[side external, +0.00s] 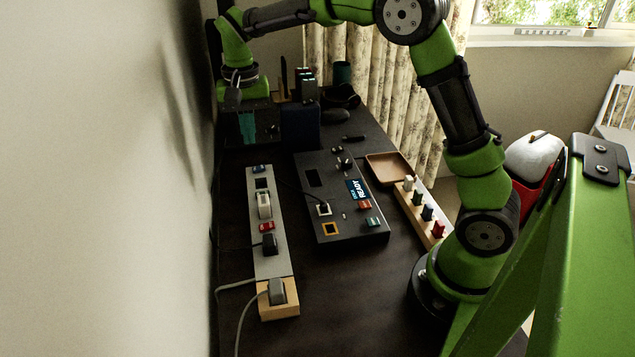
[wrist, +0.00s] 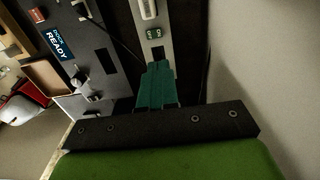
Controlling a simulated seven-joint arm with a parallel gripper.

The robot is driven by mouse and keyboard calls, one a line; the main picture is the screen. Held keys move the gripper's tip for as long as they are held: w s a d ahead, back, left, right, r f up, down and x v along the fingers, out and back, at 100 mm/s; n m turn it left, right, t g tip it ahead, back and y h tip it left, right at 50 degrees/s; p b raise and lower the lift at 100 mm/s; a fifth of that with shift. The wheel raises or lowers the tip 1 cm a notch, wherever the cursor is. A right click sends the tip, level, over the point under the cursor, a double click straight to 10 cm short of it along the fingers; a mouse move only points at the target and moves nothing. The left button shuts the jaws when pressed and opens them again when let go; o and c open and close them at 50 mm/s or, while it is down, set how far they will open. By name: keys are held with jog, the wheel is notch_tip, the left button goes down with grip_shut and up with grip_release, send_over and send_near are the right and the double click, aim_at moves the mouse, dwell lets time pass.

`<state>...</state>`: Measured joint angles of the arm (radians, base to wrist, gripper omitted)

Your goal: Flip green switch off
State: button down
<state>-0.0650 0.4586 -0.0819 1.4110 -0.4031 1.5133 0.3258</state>
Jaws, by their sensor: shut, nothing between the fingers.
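A grey power strip (side external: 277,262) runs along the left of the dark table. In the wrist view, a dark green switch (wrist: 153,33) with pale marks sits on this strip, between a white plug (wrist: 148,8) and a dark socket (wrist: 158,53). I cannot clearly pick out that switch in the side view. A separate teal-green switch (side external: 373,222) is on the black panel's near right corner. My gripper (side external: 248,140) points down beyond the strip's far end. Its teal fingers (wrist: 158,68) are shut and empty, with the tips apart from the green switch in the picture.
The black panel (side external: 335,232) with a READY label lies right of the strip. A red switch (side external: 266,227) and a black plug (side external: 269,243) are on the strip. A brown tray (side external: 388,168) and a peg block (side external: 420,215) lie farther right. The wall stands close at left.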

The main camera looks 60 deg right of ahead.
notch_tip(320, 180, down, 14)
jog(key=shift+r, duration=0.1)
dwell(0.4)
jog(key=shift+w+a+f, duration=0.1)
jog(key=shift+a+f, duration=0.05)
jog(key=shift+f, duration=0.2)
jog(key=shift+d+r, duration=0.1)
jog(key=shift+d, duration=0.1)
jog(key=shift+s+d+r, duration=0.25)
jog(key=shift+s+d, duration=0.2)
jog(key=shift+s, duration=0.15)
notch_tip(320, 180, up, 14)
jog(key=w+a, duration=0.2)
dwell(0.3)
